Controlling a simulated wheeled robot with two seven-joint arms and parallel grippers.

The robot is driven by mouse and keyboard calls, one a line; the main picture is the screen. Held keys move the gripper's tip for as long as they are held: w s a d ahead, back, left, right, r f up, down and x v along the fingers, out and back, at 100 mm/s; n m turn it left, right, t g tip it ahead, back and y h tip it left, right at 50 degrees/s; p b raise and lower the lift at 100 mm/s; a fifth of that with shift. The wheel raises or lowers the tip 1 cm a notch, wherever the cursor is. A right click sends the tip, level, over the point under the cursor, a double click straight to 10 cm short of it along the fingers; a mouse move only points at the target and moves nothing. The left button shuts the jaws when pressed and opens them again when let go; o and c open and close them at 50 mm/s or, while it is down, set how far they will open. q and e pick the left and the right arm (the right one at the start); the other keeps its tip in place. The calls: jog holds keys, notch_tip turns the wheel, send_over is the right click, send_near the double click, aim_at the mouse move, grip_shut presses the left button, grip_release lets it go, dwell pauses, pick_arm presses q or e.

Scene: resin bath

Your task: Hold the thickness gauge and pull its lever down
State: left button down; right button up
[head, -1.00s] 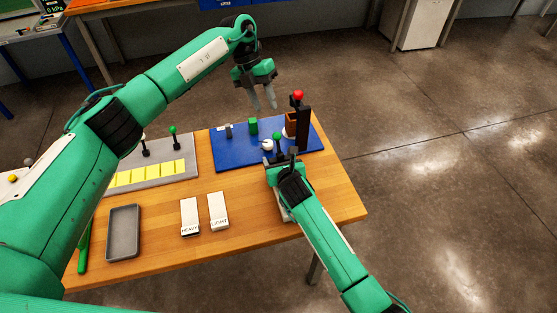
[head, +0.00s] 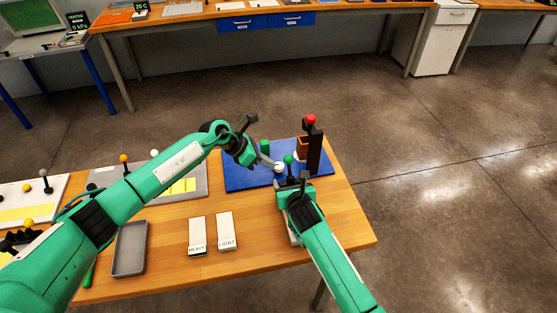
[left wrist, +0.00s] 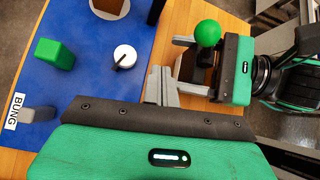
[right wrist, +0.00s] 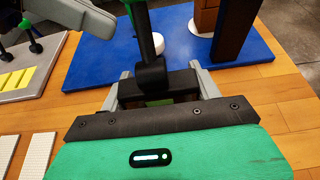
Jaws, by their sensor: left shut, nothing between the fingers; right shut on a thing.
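The thickness gauge appears to be the dark block (right wrist: 158,88) with an upright lever (right wrist: 144,35) and a green ball knob (head: 288,159). My right gripper (right wrist: 157,72) is shut on the block, near the front edge of the blue board. The green knob also shows in the left wrist view (left wrist: 208,33), above the right gripper's fingers. My left gripper (head: 273,165) is shut and empty. Its fingertips (left wrist: 160,72) are beside the knob, to its left in the head view, and look apart from it. The gauge's lower part is hidden by my right gripper.
The blue board (head: 240,181) holds a green block (left wrist: 54,54), a white round knob (left wrist: 125,56) and a black post (head: 314,150) with a red ball, close behind the gauge. A grey tray (head: 130,248) and HEAVY (head: 197,232) and LIGHT (head: 226,228) blocks lie in front.

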aim_at(289, 165)
pick_arm(q)
jog(key=s+a+r+m+t+h, duration=0.2)
jog(key=s+a+m+t, duration=0.2)
jog(key=m+t, duration=0.4)
jog(key=shift+a+m, duration=0.4)
jog(key=shift+a, duration=0.15)
jog(key=shift+r, duration=0.1)
jog(key=w+d, duration=0.3)
jog(key=d, duration=0.5)
jog(key=shift+w+d+f, duration=0.2)
jog(key=shift+d+f, duration=0.05)
jog(key=shift+d, duration=0.15)
